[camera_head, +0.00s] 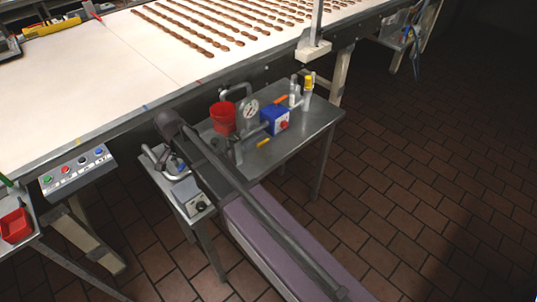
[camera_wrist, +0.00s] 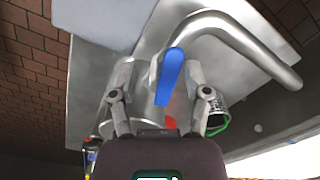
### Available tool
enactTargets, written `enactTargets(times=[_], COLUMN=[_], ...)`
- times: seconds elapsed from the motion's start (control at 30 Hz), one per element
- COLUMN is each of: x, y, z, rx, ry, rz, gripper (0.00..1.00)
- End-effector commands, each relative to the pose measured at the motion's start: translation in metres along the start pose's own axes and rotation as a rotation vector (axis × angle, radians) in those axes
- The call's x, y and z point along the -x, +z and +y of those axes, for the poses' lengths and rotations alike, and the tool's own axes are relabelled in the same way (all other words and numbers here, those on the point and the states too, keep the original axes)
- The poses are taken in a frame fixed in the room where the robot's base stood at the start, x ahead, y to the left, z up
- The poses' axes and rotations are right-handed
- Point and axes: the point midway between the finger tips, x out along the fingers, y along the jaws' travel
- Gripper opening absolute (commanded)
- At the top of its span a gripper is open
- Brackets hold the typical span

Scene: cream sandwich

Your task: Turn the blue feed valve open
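The blue valve handle (camera_wrist: 171,72) shows in the wrist view as a flat, slanted lever in front of a bent silver pipe (camera_wrist: 250,40). My gripper (camera_wrist: 158,70) is open, with one finger on each side of the handle. The handle is closer to the right finger, and a gap shows on the left. I cannot tell whether the right finger touches it. In the head view, bent piping (camera_head: 152,156) stands on a small metal stand at the end of my arm. The gripper and handle are not clear there.
A metal table (camera_head: 290,148) beside the stand holds a red cup (camera_head: 222,118), a gauge (camera_head: 251,108) and a blue box (camera_head: 275,121). A conveyor (camera_head: 110,70) runs behind. A button panel (camera_head: 78,169) is at left. The tiled floor at right is clear.

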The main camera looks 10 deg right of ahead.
Motion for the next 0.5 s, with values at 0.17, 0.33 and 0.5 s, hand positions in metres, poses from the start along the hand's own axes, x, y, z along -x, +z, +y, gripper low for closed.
enactTargets(times=[0.17,0.33,0.5], x=[0.000,0.000,0.000], y=[0.000,-0.001,-0.003], z=[0.007,0.012,0.017], rx=[0.112,0.221,0.330], ry=[0.001,0.001,0.001], rz=[0.000,0.000,0.000], gripper=[0.60,0.60,0.60])
